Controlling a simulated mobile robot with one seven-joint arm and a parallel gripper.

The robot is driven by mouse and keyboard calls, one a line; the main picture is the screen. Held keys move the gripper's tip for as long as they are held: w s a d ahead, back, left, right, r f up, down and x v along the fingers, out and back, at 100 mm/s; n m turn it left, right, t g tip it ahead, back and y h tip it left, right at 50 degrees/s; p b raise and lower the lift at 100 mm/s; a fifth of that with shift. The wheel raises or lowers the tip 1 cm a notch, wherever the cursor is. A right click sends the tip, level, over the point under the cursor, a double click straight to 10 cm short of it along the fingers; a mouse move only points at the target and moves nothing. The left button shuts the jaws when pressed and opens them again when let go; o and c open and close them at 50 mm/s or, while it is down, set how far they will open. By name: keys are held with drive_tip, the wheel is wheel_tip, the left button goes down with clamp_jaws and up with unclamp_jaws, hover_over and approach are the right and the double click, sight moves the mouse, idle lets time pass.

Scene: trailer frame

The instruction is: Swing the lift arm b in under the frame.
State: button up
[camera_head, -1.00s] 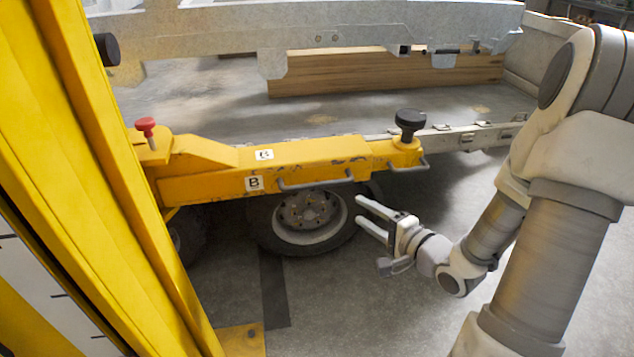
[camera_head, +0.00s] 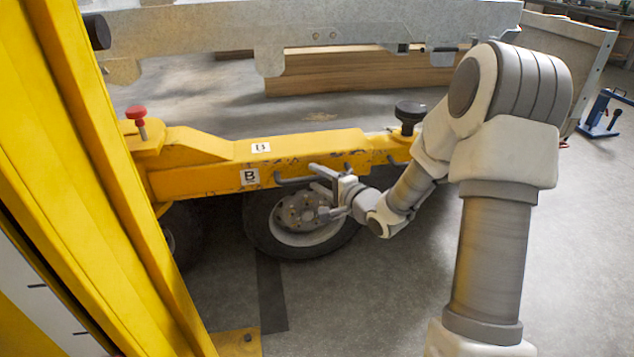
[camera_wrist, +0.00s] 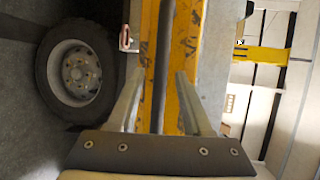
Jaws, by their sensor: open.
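The lift arm b (camera_head: 215,180) is a yellow beam with "B" labels. It reaches right from the yellow post, apparently along the near side of the grey trailer frame (camera_head: 190,38). A black round pad (camera_head: 409,108) tops its far end; a red knob (camera_head: 136,112) stands near the post. A dark handle bar (camera_head: 294,181) runs along its near side. My gripper (camera_head: 320,180) is at this bar, open. In the wrist view the handle bar (camera_wrist: 163,65) runs between my two open fingers (camera_wrist: 160,100), with the yellow arm (camera_wrist: 188,45) behind. Contact with the bar cannot be told.
The yellow post (camera_head: 90,170) fills the left side. A wheel (camera_head: 300,220) is below the lift arm, close to my gripper; the wheel also shows in the wrist view (camera_wrist: 75,72). Wooden boards (camera_head: 350,72) lie behind the frame. Open floor (camera_head: 380,290) lies in front.

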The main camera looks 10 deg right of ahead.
drive_tip(key=shift+w+a, duration=0.1)
drive_tip(key=shift+w, duration=0.15)
clamp_jaws()
idle(1.4)
